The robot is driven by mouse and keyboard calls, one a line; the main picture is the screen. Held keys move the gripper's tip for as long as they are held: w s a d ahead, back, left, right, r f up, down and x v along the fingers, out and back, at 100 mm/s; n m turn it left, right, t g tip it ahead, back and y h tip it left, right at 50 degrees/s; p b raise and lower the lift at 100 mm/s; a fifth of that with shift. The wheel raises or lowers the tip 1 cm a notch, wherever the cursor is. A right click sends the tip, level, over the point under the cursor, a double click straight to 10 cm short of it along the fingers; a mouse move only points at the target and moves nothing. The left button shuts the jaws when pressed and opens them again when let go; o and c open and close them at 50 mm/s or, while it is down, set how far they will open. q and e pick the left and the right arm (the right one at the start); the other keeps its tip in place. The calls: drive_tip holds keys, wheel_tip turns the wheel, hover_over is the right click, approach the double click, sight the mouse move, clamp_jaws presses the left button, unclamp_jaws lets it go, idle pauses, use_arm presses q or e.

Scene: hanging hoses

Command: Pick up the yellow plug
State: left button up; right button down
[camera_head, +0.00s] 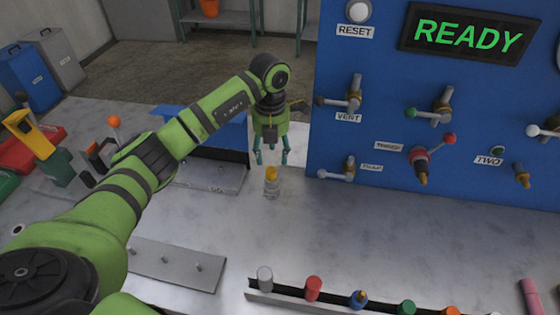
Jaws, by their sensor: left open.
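The yellow plug (271,174) stands upright on the grey metal table, with a yellow top and a pale metallic lower part. My left gripper (271,157) points down right above the plug, its teal fingers apart on either side. The fingertips are a little above or about level with the plug's yellow top; I cannot tell whether they touch it. Nothing shows between the fingers. My right gripper is not in view.
A rack (330,303) of coloured plugs runs along the front. A metal plate (165,263) with pegs lies front left. The table between is clear.

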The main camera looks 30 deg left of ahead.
sight(271, 170)
use_arm(q)
drive_tip(key=shift+f, duration=0.35)
drive_tip(key=f+p, duration=0.1)
drive_tip(key=s+f+p, duration=0.1)
drive_tip(key=shift+s+f+p, duration=0.15)
drive_tip(key=shift+f+p, duration=0.05)
drive_tip(key=shift+p, duration=0.1)
drive_tip(key=f, duration=0.2)
drive_tip(key=shift+w+f+p, duration=0.2)
drive_tip(key=shift+f+p, duration=0.15)
drive_tip(key=shift+w+f, duration=0.1)
drive_tip(key=shift+f, duration=0.35)
drive_tip(key=shift+c, duration=0.8)
drive_tip(key=c, duration=0.9)
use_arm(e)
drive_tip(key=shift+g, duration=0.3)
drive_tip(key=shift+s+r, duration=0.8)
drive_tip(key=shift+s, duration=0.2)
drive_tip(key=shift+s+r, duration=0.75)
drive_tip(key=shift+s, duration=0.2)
